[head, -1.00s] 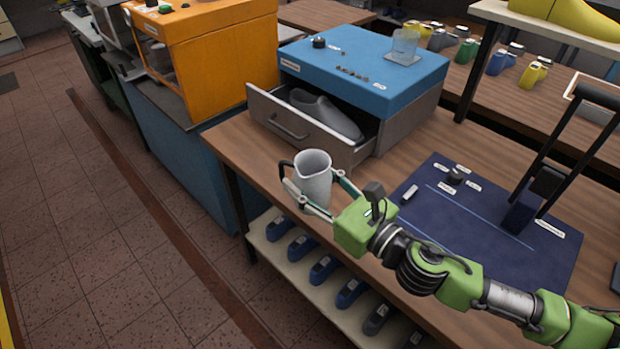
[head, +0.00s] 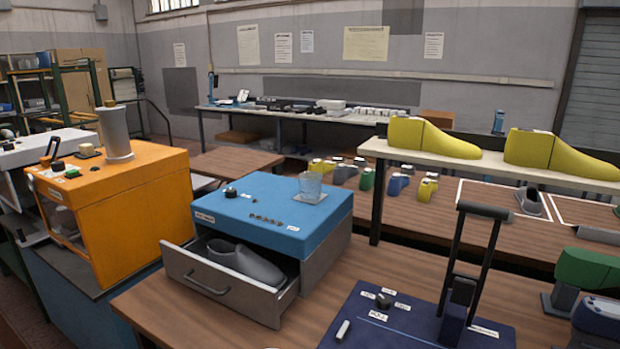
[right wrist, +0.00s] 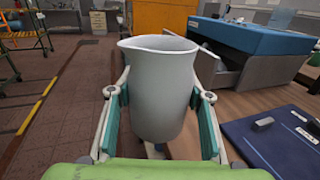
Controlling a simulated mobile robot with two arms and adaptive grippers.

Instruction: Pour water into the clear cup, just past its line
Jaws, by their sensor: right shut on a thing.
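The clear cup (head: 311,185) stands upright on a small grey coaster (head: 309,197) on top of the blue cabinet (head: 270,212). It looks empty, but its line is too small to make out. The cup also shows in the right wrist view (right wrist: 281,20), far off at the upper right. My right gripper (right wrist: 158,97) is shut on a light grey pitcher (right wrist: 158,85), its fingers on both sides of the body. The pitcher is roughly upright, and the water inside is hidden. The head view shows neither the pitcher clearly nor my left gripper.
The cabinet's drawer (head: 215,285) is pulled out with a grey shoe last (head: 245,262) inside. An orange cabinet (head: 120,205) stands to the left. A dark blue mat (head: 400,335) with an upright black-handled device (head: 470,270) lies at the front right. A shelf with yellow lasts (head: 430,138) stands behind.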

